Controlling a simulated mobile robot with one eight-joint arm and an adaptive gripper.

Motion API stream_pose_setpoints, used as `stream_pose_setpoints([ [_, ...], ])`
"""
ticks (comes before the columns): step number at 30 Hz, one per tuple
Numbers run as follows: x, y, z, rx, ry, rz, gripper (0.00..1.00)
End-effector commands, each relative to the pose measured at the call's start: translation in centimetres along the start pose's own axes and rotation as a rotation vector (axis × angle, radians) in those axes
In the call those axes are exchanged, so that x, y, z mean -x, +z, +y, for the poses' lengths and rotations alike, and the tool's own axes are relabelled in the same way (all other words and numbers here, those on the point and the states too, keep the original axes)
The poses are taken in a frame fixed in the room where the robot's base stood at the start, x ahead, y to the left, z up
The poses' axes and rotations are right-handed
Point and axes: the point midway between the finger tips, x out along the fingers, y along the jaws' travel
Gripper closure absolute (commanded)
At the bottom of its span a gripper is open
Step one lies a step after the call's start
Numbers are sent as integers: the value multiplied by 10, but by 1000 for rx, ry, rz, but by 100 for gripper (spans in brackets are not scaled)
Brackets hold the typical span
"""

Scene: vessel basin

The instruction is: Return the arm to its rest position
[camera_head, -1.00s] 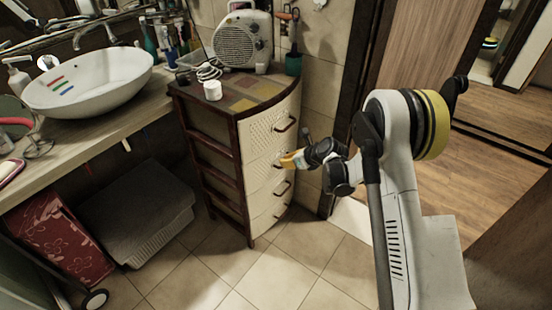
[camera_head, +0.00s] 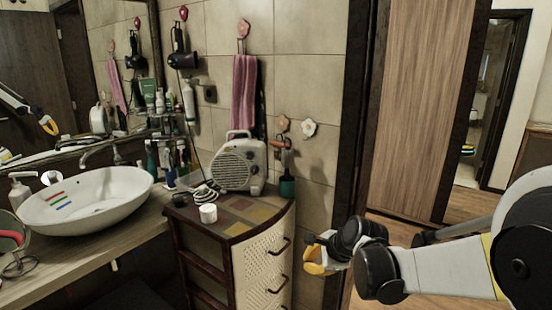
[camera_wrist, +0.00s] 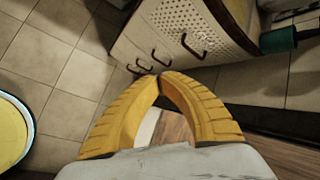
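My gripper (camera_head: 318,266) has yellow fingers and is in front of the right side of the drawer cabinet (camera_head: 262,262) in the head view. My arm reaches in from the right edge of that view, bent at the wrist. In the wrist view the two yellow fingertips of my gripper (camera_wrist: 161,76) meet, with nothing between them. Drawer fronts with dark handles lie beyond the tips there. The white vessel basin (camera_head: 110,200) stands on the counter at left, with red, green and blue strips on its inner wall.
A fan heater (camera_head: 238,165), a white cup (camera_head: 208,213) and a coiled cable stand on the cabinet top. A pink towel (camera_head: 244,95) hangs above. A wooden door panel (camera_head: 418,110) and an open doorway are at right.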

Motion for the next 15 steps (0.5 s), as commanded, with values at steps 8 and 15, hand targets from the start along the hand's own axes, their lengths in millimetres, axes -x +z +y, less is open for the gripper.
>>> stream_pose_setpoints([
  [8, 128, 5, 52, 620, 50, 137, 100],
  [15, 203, -2, 124, 1146, 153, 232, 100],
])
